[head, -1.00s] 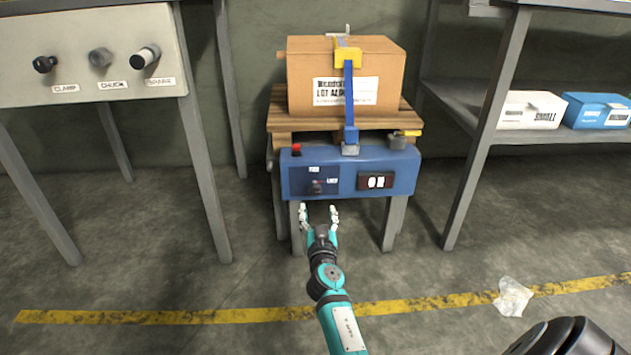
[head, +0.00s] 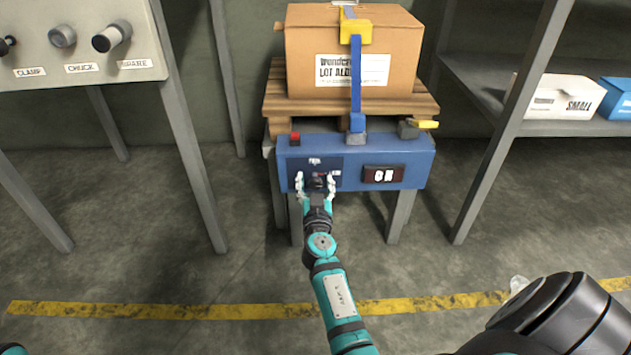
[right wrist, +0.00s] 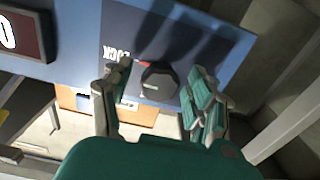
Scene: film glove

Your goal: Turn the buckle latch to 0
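A dark round knob (head: 318,181) sits on a navy plate on the front of the blue unit (head: 350,150). It also shows in the right wrist view (right wrist: 158,83) as a faceted black knob with a small pale mark. A label above it is too small to read surely; one beside it reads LOCK, upside down in the wrist view. My right gripper (head: 315,177) is open, its fingers on either side of the knob; in the right wrist view (right wrist: 160,78) a gap shows at the left finger, and I cannot tell whether the right finger touches. My left gripper is out of view.
A red button (head: 295,138) and a display (head: 383,175) reading like 0 N are on the unit. A blue strap (head: 356,75) with a yellow buckle (head: 355,32) holds a carton (head: 300,50) on a pallet (head: 275,100).

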